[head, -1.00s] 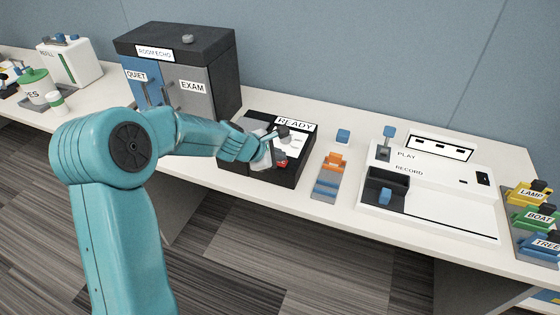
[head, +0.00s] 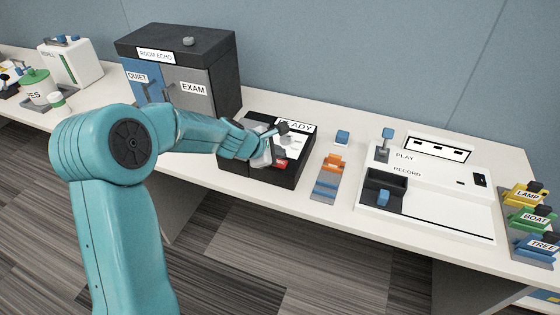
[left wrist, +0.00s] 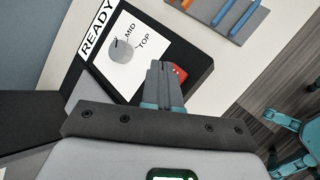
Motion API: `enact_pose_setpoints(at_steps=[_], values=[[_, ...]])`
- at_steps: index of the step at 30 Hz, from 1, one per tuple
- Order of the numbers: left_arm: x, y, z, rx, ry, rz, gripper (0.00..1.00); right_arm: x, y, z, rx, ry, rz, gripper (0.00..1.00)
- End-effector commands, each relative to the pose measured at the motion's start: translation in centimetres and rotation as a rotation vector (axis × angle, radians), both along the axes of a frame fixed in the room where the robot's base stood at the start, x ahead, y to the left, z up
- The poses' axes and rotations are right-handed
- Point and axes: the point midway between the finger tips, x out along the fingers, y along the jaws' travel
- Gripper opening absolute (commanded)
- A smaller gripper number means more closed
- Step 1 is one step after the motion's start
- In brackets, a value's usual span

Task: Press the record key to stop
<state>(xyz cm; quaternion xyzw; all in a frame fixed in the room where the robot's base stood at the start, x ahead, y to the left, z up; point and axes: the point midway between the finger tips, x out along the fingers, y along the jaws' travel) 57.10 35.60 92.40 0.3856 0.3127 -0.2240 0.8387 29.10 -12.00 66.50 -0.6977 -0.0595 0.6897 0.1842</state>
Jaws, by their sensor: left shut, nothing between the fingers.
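A black box (head: 292,179) with a white READY panel stands on the table, with a red key (head: 281,163) on its front part. The red key shows partly in the left wrist view (left wrist: 180,73), beside my fingertips. Its lettering is too small to read surely. My left gripper (head: 268,157) is shut and empty, over the box just left of the red key. In the left wrist view my left gripper (left wrist: 160,66) points at the box's edge area; its fingers cover part of the key. Touching or apart cannot be told. My right gripper is not in view.
A round knob (left wrist: 121,50) marked MID and TOP sits on the box's panel. An orange and blue rack (head: 329,177) is to the right, then a white PLAY and RECORD unit (head: 450,212). A dark ROOM ECHO cabinet (head: 215,55) stands behind to the left.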

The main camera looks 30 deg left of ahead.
Motion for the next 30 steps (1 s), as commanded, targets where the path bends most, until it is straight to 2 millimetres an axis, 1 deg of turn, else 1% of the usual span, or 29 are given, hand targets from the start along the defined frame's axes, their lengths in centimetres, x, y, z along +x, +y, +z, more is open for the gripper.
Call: enact_pose_setpoints(at_steps=[6,14,16,30], values=[[0.0,0.0,2.4,0.000,-0.001,0.001,0.00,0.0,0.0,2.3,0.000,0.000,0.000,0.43],[0.0,0.0,4.9,0.000,0.000,0.000,0.00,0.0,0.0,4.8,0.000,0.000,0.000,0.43],[0.0,0.0,5.1,0.000,0.000,0.000,0.00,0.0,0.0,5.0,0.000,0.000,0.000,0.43],[0.0,0.0,4.9,0.000,0.000,0.000,0.00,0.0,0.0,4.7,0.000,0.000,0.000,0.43]])
